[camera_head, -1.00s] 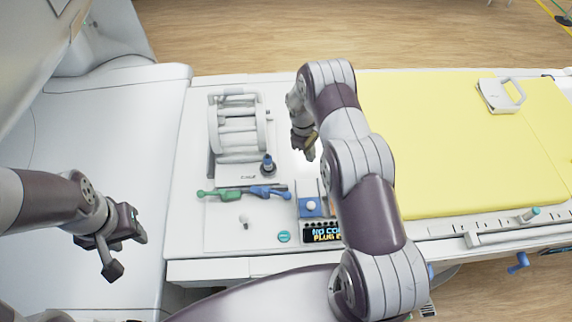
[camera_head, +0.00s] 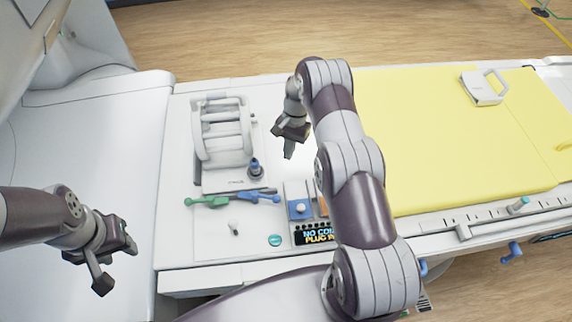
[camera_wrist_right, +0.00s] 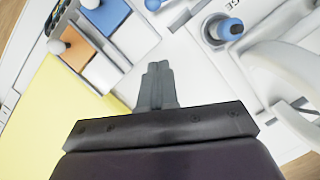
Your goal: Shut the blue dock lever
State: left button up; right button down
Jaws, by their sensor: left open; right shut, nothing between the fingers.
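A blue square with a pale round knob (camera_head: 300,208) sits in the small dock box above the display. It also shows at the top left of the wrist view (camera_wrist_right: 110,18). A blue lever-shaped piece (camera_head: 258,197) lies left of it, end to end with a green one (camera_head: 207,201). I cannot tell which blue part is the dock lever. My right gripper (camera_head: 289,151) is shut and empty above the white deck, behind the dock box and apart from it; its fingertips show in the wrist view (camera_wrist_right: 158,75). My left gripper (camera_head: 117,266) is open and empty at the left, far from the dock.
An orange square (camera_wrist_right: 77,48) adjoins the blue one, partly hidden by my right arm in the head view. A white ribbed coil frame (camera_head: 222,130) and a blue-topped plug (camera_head: 255,168) stand left of my right gripper. A yellow pad (camera_head: 430,140) lies right.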

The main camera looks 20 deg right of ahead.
pick_arm(q)
notch_tip(320, 180, down, 8)
jog(key=r+b, duration=0.1)
jog(key=b, duration=0.5)
pick_arm(e)
jog(key=p+x, duration=0.3)
jog(key=x, duration=0.5)
jog(key=shift+s+f, duration=0.1)
jog(key=s+a+p, duration=0.1)
jog(key=s+a+f+p, duration=0.1)
jog(key=p, duration=0.1)
jog(key=shift+s+a, duration=0.1)
jog(key=shift+a, duration=0.15)
jog(key=shift+s+a+f, duration=0.2)
jog(key=shift+s+a, duration=0.05)
pick_arm(q)
notch_tip(320, 180, up, 6)
jog(key=shift+f, duration=0.25)
pick_arm(e)
jog(key=shift+f, duration=0.1)
pick_arm(q)
jog(key=shift+d+f, duration=0.1)
jog(key=shift+f, duration=0.05)
